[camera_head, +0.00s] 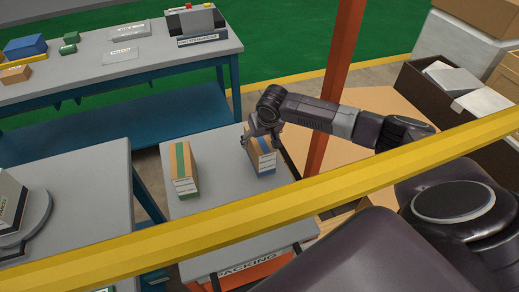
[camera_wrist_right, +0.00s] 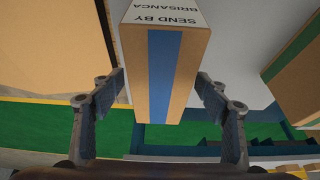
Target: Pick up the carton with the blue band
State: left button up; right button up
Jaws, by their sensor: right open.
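The carton with the blue band (camera_head: 264,164) stands on a grey packing table (camera_head: 222,203), near its right edge. My right gripper (camera_head: 262,141) is at the far, upper end of this carton. In the right wrist view, the blue-banded carton (camera_wrist_right: 165,65) lies between the two fingers of my open right gripper (camera_wrist_right: 161,82). A narrow gap shows on each side, and no grip is seen. A similar carton with a green band (camera_head: 183,170) stands to its left; part of it shows at the right of the wrist view (camera_wrist_right: 300,85). My left gripper is out of view.
A yellow rail (camera_head: 120,245) crosses in front of the packing table. An orange-red post (camera_head: 333,80) rises to the right of my right gripper. A blue-framed bench (camera_head: 100,88) stands behind. The tabletop between the cartons is clear.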

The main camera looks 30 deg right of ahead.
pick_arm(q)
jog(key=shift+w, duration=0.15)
pick_arm(e)
jog(key=c, duration=0.5)
grip_shut()
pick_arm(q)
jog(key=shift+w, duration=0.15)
pick_arm(e)
jog(key=shift+w+r+b, duration=0.1)
jog(key=shift+r+b, duration=0.1)
jog(key=shift+b, duration=0.3)
notch_tip(320, 180, up, 20)
jog(key=b, duration=0.2)
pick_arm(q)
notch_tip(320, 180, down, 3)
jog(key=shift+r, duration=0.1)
pick_arm(e)
jog(key=s+a+f+n+y, duration=0.1)
jog(key=s+a+n, duration=0.1)
jog(key=s+a, duration=1.3)
jog(key=a, duration=0.3)
jog(key=shift+a+f+n, duration=0.15)
jog(key=shift+a+n, duration=0.15)
